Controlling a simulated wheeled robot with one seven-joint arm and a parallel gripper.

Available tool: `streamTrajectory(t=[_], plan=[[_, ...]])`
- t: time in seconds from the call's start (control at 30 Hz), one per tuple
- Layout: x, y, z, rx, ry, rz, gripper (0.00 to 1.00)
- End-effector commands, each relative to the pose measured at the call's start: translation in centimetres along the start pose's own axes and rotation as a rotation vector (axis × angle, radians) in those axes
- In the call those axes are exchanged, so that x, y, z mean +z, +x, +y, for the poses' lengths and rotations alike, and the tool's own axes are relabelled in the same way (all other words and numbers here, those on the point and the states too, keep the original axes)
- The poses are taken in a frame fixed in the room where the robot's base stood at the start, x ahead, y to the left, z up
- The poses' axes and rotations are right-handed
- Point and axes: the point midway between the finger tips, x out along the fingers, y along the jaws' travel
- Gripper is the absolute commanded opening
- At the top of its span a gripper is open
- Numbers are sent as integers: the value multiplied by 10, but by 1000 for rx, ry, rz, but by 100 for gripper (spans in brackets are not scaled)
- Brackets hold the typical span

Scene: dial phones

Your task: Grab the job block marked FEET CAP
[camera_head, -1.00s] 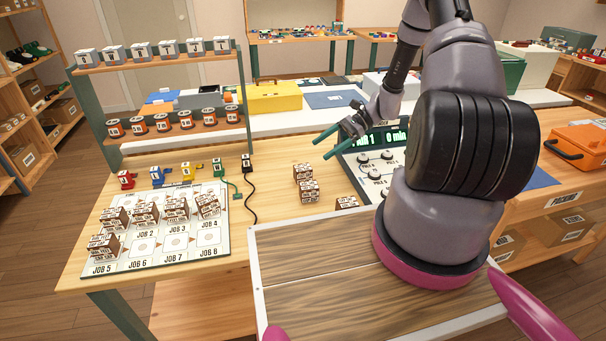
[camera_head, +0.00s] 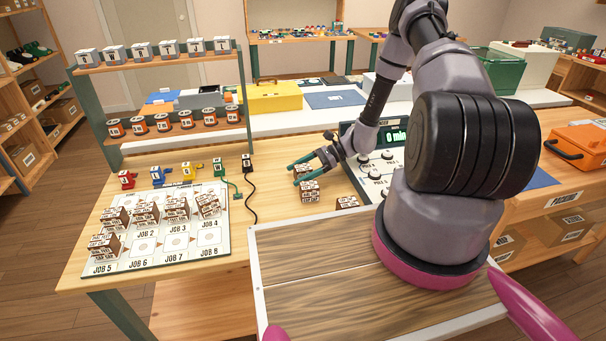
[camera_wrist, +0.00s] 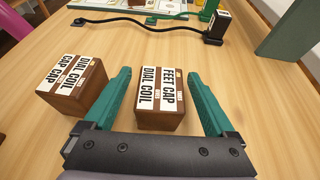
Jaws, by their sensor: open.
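The job block marked FEET CAP (camera_wrist: 160,98) is brown with white labels and also reads DIAL COIL. In the wrist view it stands on the wooden table between the two teal fingers of my gripper (camera_wrist: 160,90). The fingers are open, with a gap on each side of the block. In the head view my gripper (camera_head: 306,172) is low over the table at the block pair, and its fingers partly hide the farther block (camera_head: 299,170).
A planning board (camera_head: 160,262) with several brown blocks lies at the left. Another brown block (camera_head: 347,203) lies near the tray (camera_head: 300,245). A black cable (camera_head: 252,205) and connector (camera_wrist: 217,24) are close by. A console (camera_head: 365,180) stands to the right.

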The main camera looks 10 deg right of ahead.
Motion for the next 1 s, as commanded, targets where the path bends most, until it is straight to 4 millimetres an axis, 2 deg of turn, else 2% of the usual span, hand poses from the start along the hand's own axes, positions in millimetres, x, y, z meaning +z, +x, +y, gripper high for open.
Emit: streamTrajectory(t=[0.1,0.37,0.47,0.6,0.87,1.0], plan=[[0,13,0,1,1,-1,90],[0,15,0,-1,0,0,90],[0,15,0,-1,0,0,56],[0,15,0,-1,0,0,2],[0,14,0,-1,-1,0,0],[8,10,-1,-1,-2,1,0]])
